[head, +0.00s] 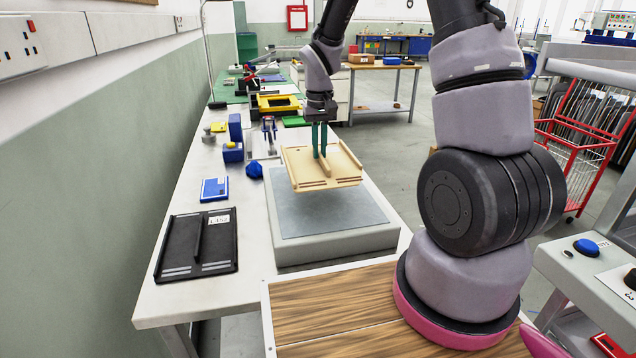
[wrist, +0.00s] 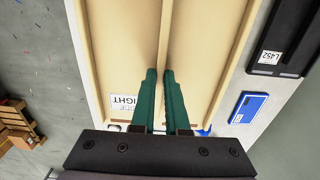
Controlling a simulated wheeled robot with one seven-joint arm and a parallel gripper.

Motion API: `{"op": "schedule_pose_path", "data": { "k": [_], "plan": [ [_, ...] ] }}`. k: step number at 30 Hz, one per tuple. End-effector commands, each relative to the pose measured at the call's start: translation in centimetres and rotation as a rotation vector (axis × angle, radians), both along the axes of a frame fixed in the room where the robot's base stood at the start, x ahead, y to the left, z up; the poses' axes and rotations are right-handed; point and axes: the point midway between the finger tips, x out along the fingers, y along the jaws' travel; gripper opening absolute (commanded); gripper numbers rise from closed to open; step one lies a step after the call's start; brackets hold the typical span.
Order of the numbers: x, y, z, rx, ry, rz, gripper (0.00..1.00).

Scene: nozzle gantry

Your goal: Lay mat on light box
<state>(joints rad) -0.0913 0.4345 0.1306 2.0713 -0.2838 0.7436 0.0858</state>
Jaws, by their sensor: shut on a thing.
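A tan mat (head: 300,170) with raised side edges and a central ridge hangs over the light box. My gripper (head: 319,155) is shut on the mat's central ridge. In the wrist view, my green fingers (wrist: 165,85) close on that ridge, and the mat fills most of the view. The light box (head: 340,247) is a low pale block with a flat grey top, standing on the white bench. The mat covers its far part in the head view. A shadow lies on the top below the mat, and the mat appears to be above the surface; the exact gap cannot be told.
A black ridged plate (head: 220,256) lies on the bench (head: 160,305) left of the light box. A blue card (head: 214,189) and a dark blue piece (head: 254,170) lie nearby. Blue blocks (head: 233,152) and a yellow frame (head: 278,103) stand farther back. The light box's near top is clear.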

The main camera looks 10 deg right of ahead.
Motion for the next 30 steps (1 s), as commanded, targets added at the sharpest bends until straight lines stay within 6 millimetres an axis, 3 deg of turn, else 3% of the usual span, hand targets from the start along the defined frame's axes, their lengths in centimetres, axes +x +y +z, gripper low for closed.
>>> {"op": "schedule_pose_path", "data": {
  "k": [6,11,18,29,30],
  "plan": [
    [-0.1,0.0,-3.9,0.000,0.004,-0.002,0.00],
    [0.0,0.0,-5.0,0.000,0.002,-0.002,0.00],
    [0.0,0.0,-8.1,0.000,0.004,-0.004,0.00],
    [0.0,0.0,-8.6,0.000,0.001,-0.005,0.00],
    [0.0,0.0,-8.6,0.000,0.002,-0.005,0.20]
  ]
}}
